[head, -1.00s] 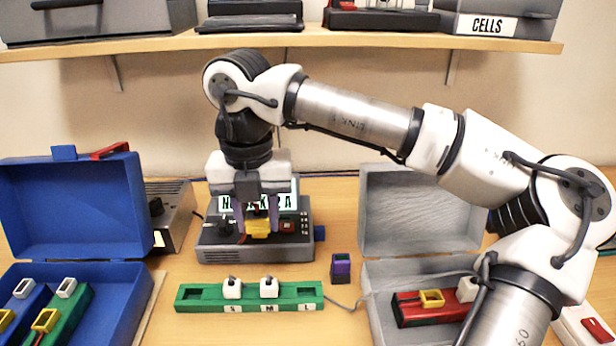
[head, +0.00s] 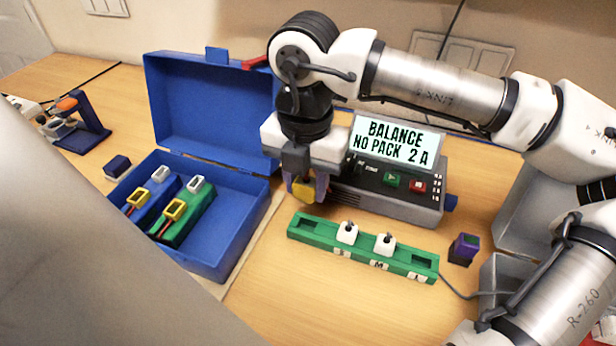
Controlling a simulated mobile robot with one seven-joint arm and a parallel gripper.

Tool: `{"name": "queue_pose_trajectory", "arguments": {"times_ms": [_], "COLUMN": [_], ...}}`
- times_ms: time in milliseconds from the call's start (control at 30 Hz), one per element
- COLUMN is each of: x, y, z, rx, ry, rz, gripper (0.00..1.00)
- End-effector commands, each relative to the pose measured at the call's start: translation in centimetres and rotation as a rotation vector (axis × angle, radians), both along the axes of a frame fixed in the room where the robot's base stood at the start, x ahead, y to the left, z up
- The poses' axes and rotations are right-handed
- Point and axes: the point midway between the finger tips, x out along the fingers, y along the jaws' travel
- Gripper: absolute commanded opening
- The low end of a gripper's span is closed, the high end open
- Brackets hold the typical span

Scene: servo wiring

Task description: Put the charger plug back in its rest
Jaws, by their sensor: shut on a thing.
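My gripper (head: 305,191) is shut on a yellow plug (head: 303,187), held in front of the left end of the grey charger (head: 400,203). Its fingers hide part of the plug, and any lead from it is not clear. The charger's lit screen (head: 397,140) reads "BALANCE NO PACK 2 A". A small dark block with a purple top (head: 465,246) stands in front of the charger's right end. I cannot tell whether it is the plug's rest.
A green board (head: 315,232) with two white plugs lies in front of the charger. An open blue case (head: 240,232) with blue and green packs is left. A dark blue stand (head: 92,128) and small dark block (head: 118,166) are further left. A grey case (head: 500,280) is right.

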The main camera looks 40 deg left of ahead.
Motion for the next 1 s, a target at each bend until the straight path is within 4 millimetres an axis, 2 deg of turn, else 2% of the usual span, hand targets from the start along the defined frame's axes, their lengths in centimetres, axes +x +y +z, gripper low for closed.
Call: {"name": "queue_pose_trajectory", "arguments": {"times_ms": [233,700,1000], "x": [0.0,0.0,0.0], "y": [0.0,0.0,0.0], "z": [-0.4,-4.9,-5.8], "rx": [0.000,0.000,0.000], "ry": [-0.001,0.000,0.000], "rz": [-0.001,0.000,0.000], "gripper": [0.08,0.08,0.08]}}
